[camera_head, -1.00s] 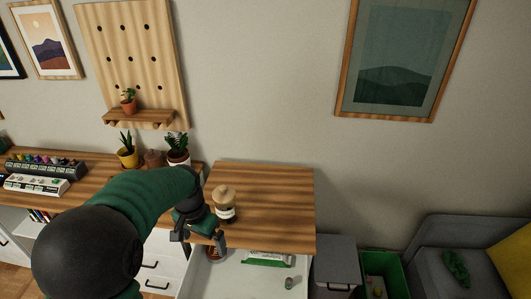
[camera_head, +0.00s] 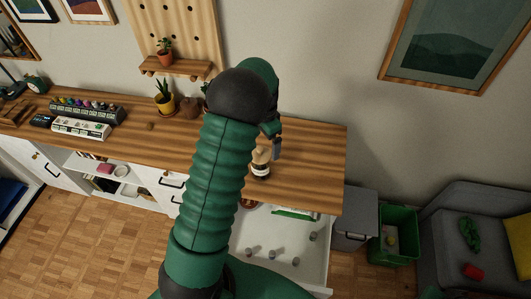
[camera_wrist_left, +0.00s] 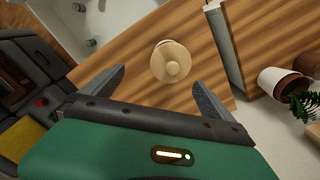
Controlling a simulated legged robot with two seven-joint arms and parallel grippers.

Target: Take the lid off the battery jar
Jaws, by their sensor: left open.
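The battery jar (camera_head: 260,171) stands upright on the wooden desk top near its front edge, above an open drawer. Its pale wooden lid (camera_head: 261,154) with a round knob is on top. In the left wrist view the lid (camera_wrist_left: 171,62) is seen from above and hides most of the jar. My left gripper (camera_head: 276,147) is just beside the lid in the head view, partly hidden by my arm. In the left wrist view its two fingers (camera_wrist_left: 160,85) are spread apart, with the lid beyond and between them, not gripped. My right gripper is not in view.
The open white drawer (camera_head: 262,238) below holds several small grey cylinders and a green-white packet (camera_head: 294,214). Potted plants (camera_head: 165,98) stand behind my arm. The desk top right of the jar (camera_head: 315,160) is clear. A green bin (camera_head: 394,232) stands right of the desk.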

